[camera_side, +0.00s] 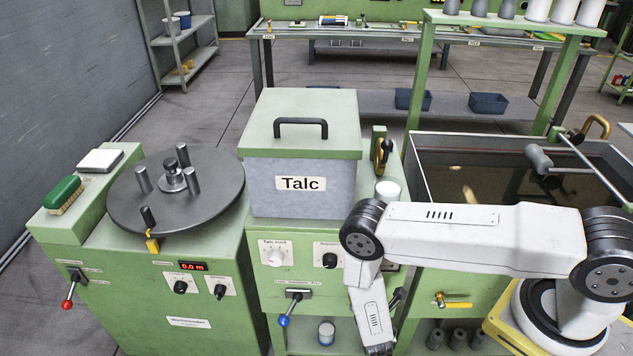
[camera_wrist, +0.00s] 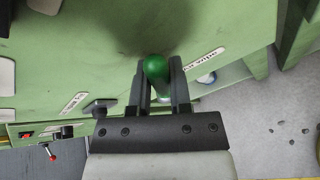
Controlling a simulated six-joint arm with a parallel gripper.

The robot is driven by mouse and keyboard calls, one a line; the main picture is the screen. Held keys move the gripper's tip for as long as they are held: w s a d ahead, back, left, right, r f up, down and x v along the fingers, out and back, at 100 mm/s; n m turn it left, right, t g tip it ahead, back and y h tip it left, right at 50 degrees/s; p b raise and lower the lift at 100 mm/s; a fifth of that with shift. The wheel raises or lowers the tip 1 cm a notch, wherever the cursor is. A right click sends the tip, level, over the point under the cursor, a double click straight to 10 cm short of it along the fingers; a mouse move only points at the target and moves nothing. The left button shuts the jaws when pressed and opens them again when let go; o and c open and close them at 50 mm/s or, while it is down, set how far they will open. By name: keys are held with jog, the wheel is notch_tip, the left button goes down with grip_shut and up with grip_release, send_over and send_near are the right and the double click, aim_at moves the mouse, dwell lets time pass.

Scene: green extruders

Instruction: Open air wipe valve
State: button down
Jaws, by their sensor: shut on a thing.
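The air wipe valve's handle shows as a green ball knob (camera_wrist: 156,68) in the wrist view, against the green machine front. A white label (camera_wrist: 205,61), partly hidden and ending in what reads as "wipe", is just right of it. My gripper (camera_wrist: 158,80) is shut on the green knob, with one dark finger on each side. The knob's stem and the valve body are mostly hidden behind the gripper. In the side view my white forearm and wrist cover this spot, so neither the knob nor the fingertips can be made out there.
A blue-knobbed lever (camera_side: 284,320) hangs below the talc box (camera_side: 300,184), left of my wrist. A brass valve with a yellow handle (camera_side: 455,304) is to the right. A red-knobbed lever (camera_side: 68,303) is far left. A trough (camera_side: 432,190) lies behind my forearm.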

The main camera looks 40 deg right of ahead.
jog(key=shift+w+a+r+n+g+h, duration=0.25)
jog(key=shift+w+a+n+g+h, duration=0.25)
jog(key=shift+n, duration=0.4)
jog(key=shift+w+a+r+n+g+h, duration=0.25)
jog(key=shift+n+g+h, duration=0.3)
jog(key=shift+n, duration=0.35)
jog(key=shift+w+a, duration=0.1)
jog(key=c, duration=0.5)
grip_release()
jog(key=shift+c, duration=0.2)
jog(key=shift+a, duration=0.15)
jog(key=v, duration=0.7)
jog(key=shift+s+a, duration=0.15)
jog(key=shift+s, duration=0.1)
jog(key=shift+w+r, duration=0.1)
